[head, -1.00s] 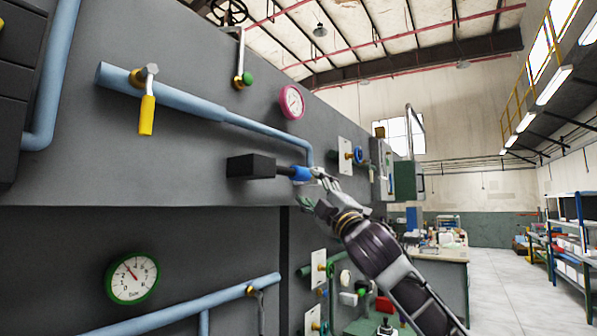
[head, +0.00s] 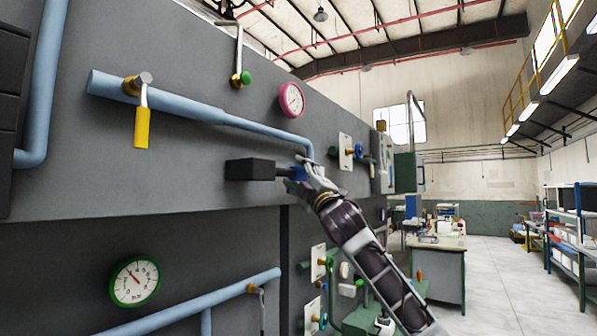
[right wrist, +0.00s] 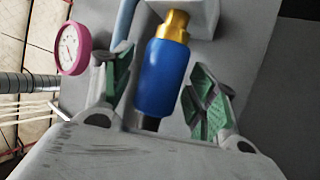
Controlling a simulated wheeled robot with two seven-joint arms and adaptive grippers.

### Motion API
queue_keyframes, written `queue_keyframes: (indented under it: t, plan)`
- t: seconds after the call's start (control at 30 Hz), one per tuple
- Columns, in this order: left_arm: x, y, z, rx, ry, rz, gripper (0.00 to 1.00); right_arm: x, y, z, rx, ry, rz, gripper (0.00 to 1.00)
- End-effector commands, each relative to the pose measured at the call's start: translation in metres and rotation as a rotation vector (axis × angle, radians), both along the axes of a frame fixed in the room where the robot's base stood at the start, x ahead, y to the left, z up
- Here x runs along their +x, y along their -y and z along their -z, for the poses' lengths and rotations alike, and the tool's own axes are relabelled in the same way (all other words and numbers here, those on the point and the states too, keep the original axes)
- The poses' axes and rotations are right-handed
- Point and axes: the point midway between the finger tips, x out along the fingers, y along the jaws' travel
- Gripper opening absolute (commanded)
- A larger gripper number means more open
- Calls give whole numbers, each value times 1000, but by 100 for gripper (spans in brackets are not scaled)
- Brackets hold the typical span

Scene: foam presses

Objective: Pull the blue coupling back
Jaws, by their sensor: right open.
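The blue coupling (right wrist: 163,77) lies between the two open fingers of my right gripper (right wrist: 160,92) in the right wrist view. A gap shows on each side, and neither green-padded finger touches it. A brass fitting (right wrist: 173,25) sits at its far end, and a short dark rod shows at its near end. In the head view, my right gripper (head: 294,174) reaches the coupling from the right and hides most of it. Only a little blue shows, at the end of the rod from a black block (head: 250,169). My left gripper is out of view.
A light-blue pipe (head: 205,112) with a yellow-handled valve (head: 142,127) runs above on the grey press wall (head: 90,185). A pink gauge (head: 291,99) is above the coupling. Valve panels (head: 318,263) stand below right. Open floor (head: 510,280) lies farther right.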

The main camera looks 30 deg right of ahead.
Motion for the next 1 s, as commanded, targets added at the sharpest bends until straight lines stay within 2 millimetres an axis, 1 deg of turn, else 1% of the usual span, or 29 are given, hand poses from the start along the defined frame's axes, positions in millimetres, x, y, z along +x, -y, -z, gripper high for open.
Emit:
queue_keyframes:
  t: [0.13,0.4,0.43,0.87,0.9,1.0]
  plan:
    - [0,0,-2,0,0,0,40,3,0,-3,-1,0,-1,58]
    - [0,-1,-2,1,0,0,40,4,0,-2,-1,0,-1,58]
    - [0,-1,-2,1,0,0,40,4,0,-2,0,0,0,57]
    - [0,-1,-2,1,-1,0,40,4,0,-2,0,0,0,2]
    - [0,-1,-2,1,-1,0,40,4,0,-2,0,-1,0,0]
    - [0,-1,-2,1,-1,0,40,4,-1,-2,0,-1,0,0]
